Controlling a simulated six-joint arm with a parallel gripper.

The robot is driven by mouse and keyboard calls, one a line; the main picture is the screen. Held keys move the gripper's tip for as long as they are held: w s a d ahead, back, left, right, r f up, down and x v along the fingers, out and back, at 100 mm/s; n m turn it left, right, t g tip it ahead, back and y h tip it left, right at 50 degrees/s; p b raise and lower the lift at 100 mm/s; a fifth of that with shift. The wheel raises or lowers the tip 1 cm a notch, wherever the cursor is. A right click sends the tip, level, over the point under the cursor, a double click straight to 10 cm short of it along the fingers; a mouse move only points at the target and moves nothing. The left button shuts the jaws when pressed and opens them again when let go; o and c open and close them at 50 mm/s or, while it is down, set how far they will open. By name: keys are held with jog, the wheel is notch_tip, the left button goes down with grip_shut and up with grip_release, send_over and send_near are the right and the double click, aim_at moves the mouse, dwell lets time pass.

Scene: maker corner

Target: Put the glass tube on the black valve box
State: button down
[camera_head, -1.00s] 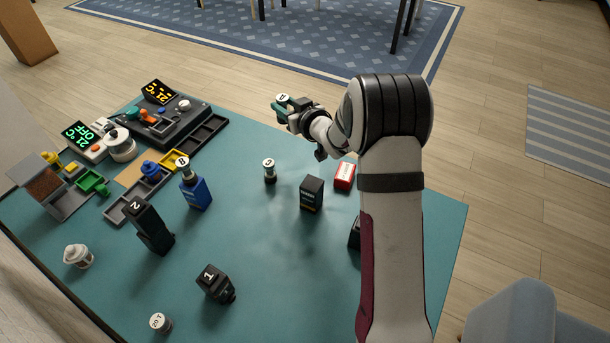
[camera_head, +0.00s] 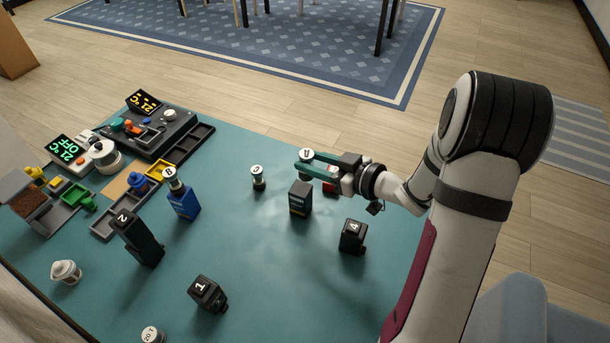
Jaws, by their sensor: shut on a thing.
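My gripper (camera_head: 312,164) is shut on a small glass tube with a lettered white cap (camera_head: 306,155). I see mostly the cap between the green fingers; the tube's body is largely hidden. The black valve box (camera_head: 300,203), with a small label on its front, stands upright on the teal mat. The held tube shows just above this box in the picture, with a gap between the fingers and the box's top. I cannot tell whether it is straight over the box.
Another white-capped tube (camera_head: 258,178) stands left of the box. A red box (camera_head: 330,187) is partly hidden behind my gripper. A blue box (camera_head: 184,202) bears a capped tube. Numbered black blocks (camera_head: 352,238) stand around.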

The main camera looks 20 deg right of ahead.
aim_at(306, 176)
jog(key=f, duration=0.3)
jog(key=w+a+f, duration=0.1)
jog(key=f, duration=0.1)
jog(key=shift+f, duration=0.15)
jog(key=shift+c, duration=2.4)
grip_release()
